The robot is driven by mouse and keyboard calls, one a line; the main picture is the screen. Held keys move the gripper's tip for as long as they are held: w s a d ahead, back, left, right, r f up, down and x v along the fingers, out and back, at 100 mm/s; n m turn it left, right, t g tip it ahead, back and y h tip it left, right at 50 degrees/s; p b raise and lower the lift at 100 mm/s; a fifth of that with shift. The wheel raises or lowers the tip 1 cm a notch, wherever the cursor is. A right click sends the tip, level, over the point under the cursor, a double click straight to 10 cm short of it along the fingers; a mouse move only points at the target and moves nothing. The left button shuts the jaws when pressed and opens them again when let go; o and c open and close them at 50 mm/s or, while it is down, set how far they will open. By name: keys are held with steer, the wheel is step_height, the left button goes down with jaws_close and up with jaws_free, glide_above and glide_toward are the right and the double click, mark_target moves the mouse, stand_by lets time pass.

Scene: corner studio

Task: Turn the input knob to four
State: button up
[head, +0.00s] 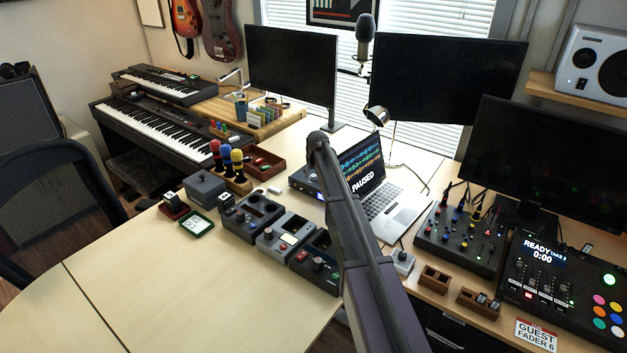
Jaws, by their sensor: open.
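I cannot tell which knob is the input knob; its lettering is too small to read. Candidates show in the head view. A small grey box with a knob (403,260) stands right of my arm. A dark blue audio box (305,182) sits behind, partly hidden by my arm. My arm rises across the middle of the view; my gripper is not visible.
A laptop (396,212) showing PAUSED stands right of my arm. A mixer (461,237) with cables and a dark console (541,277) reading READY are further right. The table's front left (170,280) is bare.

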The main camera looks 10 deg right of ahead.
steer(key=shift+b+x, duration=0.5)
steer(key=shift+x, duration=0.25)
jaws_close()
